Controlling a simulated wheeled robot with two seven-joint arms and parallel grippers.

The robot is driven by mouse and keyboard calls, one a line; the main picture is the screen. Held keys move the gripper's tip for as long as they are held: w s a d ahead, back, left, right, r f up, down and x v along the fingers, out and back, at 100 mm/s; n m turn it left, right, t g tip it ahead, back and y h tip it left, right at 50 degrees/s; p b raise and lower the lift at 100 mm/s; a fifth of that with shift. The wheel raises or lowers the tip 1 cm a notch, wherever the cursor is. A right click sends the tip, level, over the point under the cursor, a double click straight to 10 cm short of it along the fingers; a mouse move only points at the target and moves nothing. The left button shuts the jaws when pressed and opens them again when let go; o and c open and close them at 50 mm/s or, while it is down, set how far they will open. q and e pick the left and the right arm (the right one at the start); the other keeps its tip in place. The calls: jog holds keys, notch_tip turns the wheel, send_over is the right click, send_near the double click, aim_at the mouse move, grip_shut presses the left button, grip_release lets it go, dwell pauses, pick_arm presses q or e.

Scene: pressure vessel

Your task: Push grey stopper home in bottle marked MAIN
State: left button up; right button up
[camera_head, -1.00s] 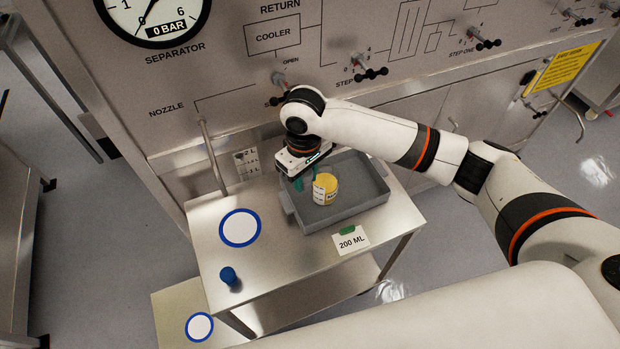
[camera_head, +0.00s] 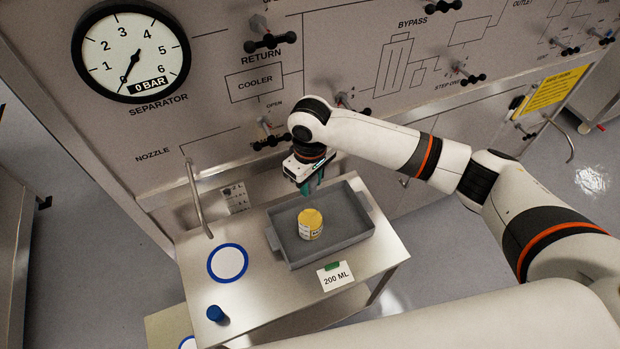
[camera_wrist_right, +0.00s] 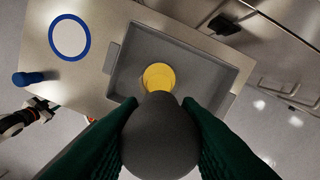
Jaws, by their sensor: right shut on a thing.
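A yellow bottle (camera_head: 311,224) with a white label stands upright in the grey tray (camera_head: 352,238); the label is too small to read surely. It also shows in the right wrist view (camera_wrist_right: 158,77). My right gripper (camera_head: 312,186) is above the tray's back part, apart from the bottle. In the wrist view its green fingers (camera_wrist_right: 160,120) are shut on a rounded dark grey stopper (camera_wrist_right: 160,143), which partly covers the bottle. The stopper's lower end is hidden. Part of my left arm's end (camera_wrist_right: 38,110) shows at the wrist view's left edge, its jaws unclear.
The tray stands on a steel table (camera_head: 260,300) with a blue-ringed white disc (camera_head: 228,263), a small blue object (camera_head: 216,314) and a 200 ML card (camera_head: 335,276). A panel with valves and a gauge (camera_head: 131,52) rises behind. A curved handle (camera_head: 196,200) juts out left of the tray.

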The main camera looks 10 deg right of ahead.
aim_at(310, 192)
jog(key=shift+f+b, duration=0.75)
jog(key=shift+f, duration=1.3)
jog(key=shift+f+b, duration=0.3)
jog(key=shift+f, duration=0.5)
jog(key=shift+r+p, duration=0.1)
jog(key=shift+p, duration=0.25)
jog(key=shift+p, duration=0.3)
jog(key=shift+p, duration=0.4)
